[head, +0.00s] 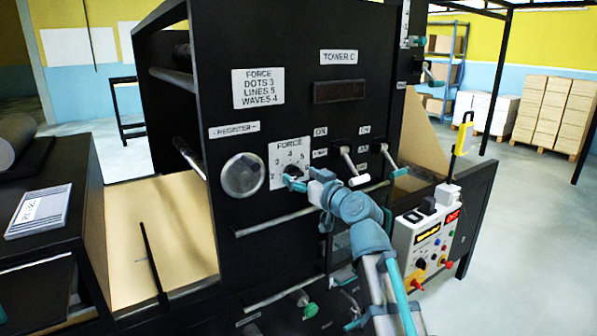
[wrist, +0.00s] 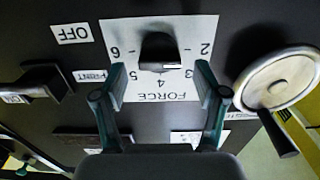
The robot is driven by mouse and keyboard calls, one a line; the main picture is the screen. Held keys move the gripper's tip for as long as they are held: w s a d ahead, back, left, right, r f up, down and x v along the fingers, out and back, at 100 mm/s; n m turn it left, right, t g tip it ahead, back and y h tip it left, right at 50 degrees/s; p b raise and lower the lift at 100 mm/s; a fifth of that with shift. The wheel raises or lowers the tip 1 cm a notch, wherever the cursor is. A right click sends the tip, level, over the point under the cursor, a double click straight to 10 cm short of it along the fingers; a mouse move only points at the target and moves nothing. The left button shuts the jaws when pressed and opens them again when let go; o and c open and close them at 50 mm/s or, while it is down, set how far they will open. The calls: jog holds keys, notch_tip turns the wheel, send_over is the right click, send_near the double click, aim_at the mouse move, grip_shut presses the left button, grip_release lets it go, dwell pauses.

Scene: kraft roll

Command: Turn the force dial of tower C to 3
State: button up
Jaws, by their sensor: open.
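The tower (head: 240,200) is a black panel under a sign that appears to read TOWER C (head: 339,57). Its white FORCE plate (head: 277,153) carries numbers around a dark dial knob (head: 293,171). In the wrist view the plate is upside down, and the knob (wrist: 158,52) stands out between the 6 and 2 sides. Which number the knob points to cannot be told. My gripper (head: 308,188) is at the dial. In the wrist view its fingers (wrist: 160,80) are open, one on each side of the knob, with visible gaps to it.
A round metal handwheel (head: 243,175) is left of the dial. A card (head: 258,88) reads FORCE DOTS 3, LINES 5, WAVES 4. A control box (head: 425,240) stands lower right.

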jog(key=shift+x, duration=0.8)
jog(key=shift+c, duration=0.2)
jog(key=c, duration=1.1)
jog(key=shift+m, duration=0.3)
jog(key=m+b, duration=0.1)
jog(key=m, duration=0.2)
jog(key=shift+d+m, duration=0.15)
jog(key=shift+m, duration=0.25)
jog(key=shift+w+m, duration=0.1)
jog(key=shift+m, duration=2.1)
